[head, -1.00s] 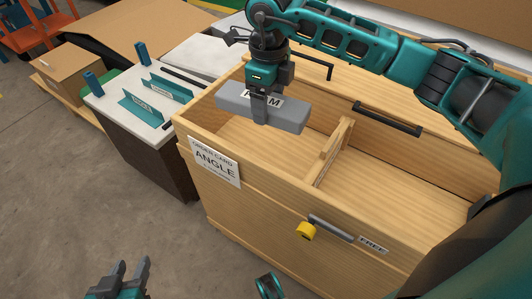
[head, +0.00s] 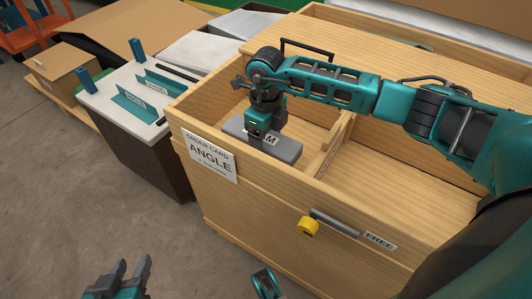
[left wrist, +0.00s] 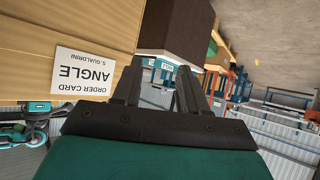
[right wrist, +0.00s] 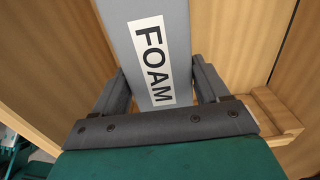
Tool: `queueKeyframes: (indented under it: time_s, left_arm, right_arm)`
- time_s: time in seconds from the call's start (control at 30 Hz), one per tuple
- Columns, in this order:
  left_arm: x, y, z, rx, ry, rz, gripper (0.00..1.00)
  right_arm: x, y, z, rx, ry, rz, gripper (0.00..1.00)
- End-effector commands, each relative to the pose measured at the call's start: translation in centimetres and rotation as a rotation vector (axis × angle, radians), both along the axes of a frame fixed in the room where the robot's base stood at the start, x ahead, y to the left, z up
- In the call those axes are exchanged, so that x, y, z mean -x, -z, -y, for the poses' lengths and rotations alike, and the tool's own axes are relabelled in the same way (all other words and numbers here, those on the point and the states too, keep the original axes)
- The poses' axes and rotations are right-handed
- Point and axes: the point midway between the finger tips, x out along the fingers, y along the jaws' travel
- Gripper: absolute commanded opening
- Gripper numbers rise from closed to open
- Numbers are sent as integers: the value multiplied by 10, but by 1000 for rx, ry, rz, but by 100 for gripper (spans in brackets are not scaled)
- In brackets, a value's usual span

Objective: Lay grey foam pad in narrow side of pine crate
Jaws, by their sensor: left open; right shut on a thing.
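The grey foam pad (head: 284,150), with a FOAM label, is in my right gripper (head: 262,140). The right wrist view shows the pad (right wrist: 152,20) between both fingers (right wrist: 160,95). The pine crate (head: 270,200) is open on top, and a wooden divider (head: 330,145) splits it into a narrow left side and a wider right side. The pad is level over the narrow side, around rim height; whether it touches anything inside cannot be told. My left gripper (head: 122,275) is open and empty, in front of the crate at the lower left.
An order card reading ANGLE (head: 210,157) and a yellow-ended latch (head: 310,226) are on the crate front. A white-topped stand (head: 120,105) with teal angle pieces is to the left. The crate's wide side (head: 400,190) is empty.

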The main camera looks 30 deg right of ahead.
Motion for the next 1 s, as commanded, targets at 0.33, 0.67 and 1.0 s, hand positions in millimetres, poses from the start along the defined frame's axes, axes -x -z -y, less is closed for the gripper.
queueKeyframes:
  time_s: [0.33,0.67,1.0]
  left_arm:
    - [-2,11,1,1,7,-1,43]
    - [-4,6,2,3,8,7,43]
    - [-4,7,3,3,9,5,43]
  right_arm:
    - [0,54,0,0,0,-1,44]
    - [0,56,0,0,-1,0,44]
    - [0,56,0,1,-1,-1,100]
